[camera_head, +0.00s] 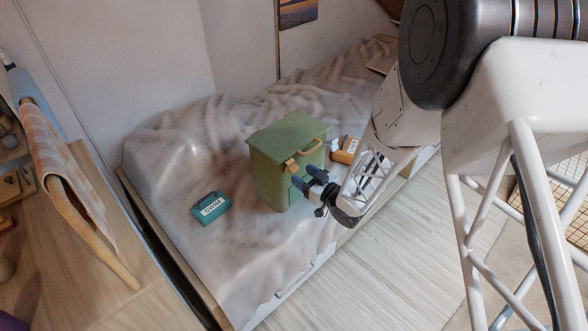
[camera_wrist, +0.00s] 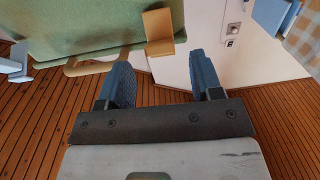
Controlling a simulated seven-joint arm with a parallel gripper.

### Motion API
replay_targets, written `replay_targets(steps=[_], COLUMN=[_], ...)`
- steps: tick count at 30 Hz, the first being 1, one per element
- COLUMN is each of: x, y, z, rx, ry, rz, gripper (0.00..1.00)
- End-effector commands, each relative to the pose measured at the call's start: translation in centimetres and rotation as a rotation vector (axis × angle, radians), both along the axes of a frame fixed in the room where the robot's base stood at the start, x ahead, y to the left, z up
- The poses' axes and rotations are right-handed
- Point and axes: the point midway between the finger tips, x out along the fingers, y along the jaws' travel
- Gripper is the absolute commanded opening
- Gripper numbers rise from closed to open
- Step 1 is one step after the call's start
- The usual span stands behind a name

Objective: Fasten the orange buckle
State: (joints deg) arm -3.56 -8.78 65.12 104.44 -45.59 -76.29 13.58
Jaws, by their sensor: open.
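A green lidded box (camera_head: 270,175) stands upright on the bed. Its orange buckle (camera_head: 291,165) is at the lid's front edge; in the wrist view the orange buckle (camera_wrist: 158,27) sticks out past the green edge. Whether it is latched cannot be told. A tan handle (camera_head: 312,146) is beside it. My gripper (camera_head: 308,178) is open and empty at the box's front, close to the buckle. In the wrist view my blue fingertips (camera_wrist: 160,68) are spread, with the buckle above the gap between them, apart from both. A pale grey latch (camera_wrist: 18,62) shows at the far left.
A teal case (camera_head: 211,207) with a white label lies on the bed (camera_head: 160,170) left of the box. An orange labelled object (camera_head: 345,150) lies behind my gripper, right of the box. A wooden desk (camera_head: 100,270) stands at left. Pale floor (camera_head: 390,250) is clear in front.

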Motion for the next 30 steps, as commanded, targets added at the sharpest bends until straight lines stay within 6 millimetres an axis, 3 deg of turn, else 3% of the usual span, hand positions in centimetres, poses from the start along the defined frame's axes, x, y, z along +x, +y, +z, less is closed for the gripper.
replay_targets(steps=[10, 24, 30], x=[2.5, 3.1, 3.1], y=[2.8, 3.4, 3.4], z=[0.0, 0.0, 0.0], rx=[-0.001, 0.000, 0.000], ry=[0.001, 0.000, 0.000], rz=[0.002, 0.000, 0.000], gripper=[0.60, 0.60, 0.29])
